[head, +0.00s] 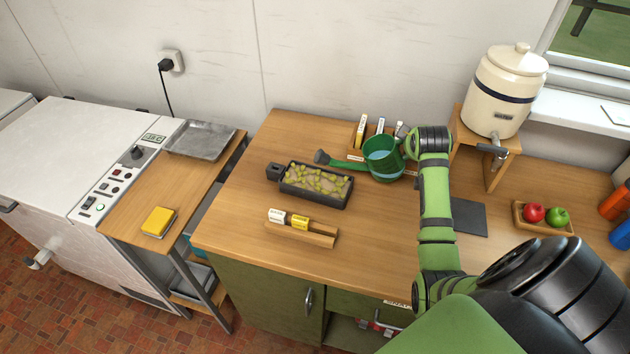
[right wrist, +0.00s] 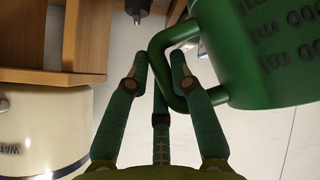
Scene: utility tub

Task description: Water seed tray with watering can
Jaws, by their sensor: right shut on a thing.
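A green watering can (head: 377,152) with water showing in its open top is just behind the right end of the seed tray. Its spout runs left to a dark rose (head: 321,157) near the tray's back edge. The black seed tray (head: 344,201) holds brown soil with yellow-green bits and sits on the wooden counter. My right gripper (right wrist: 163,68) is shut on the can's handle (right wrist: 174,90); the can (right wrist: 265,55) fills the upper right of the right wrist view. In the head view the arm hides the gripper's fingers. My left gripper is not in view.
A wooden rack (head: 318,237) with small labelled blocks lies in front of the tray. Seed packets (head: 380,126) stand behind the can. A cream water dispenser (head: 497,98) with a tap stands on a wooden stand at right. An apple tray (head: 519,218) is farther right.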

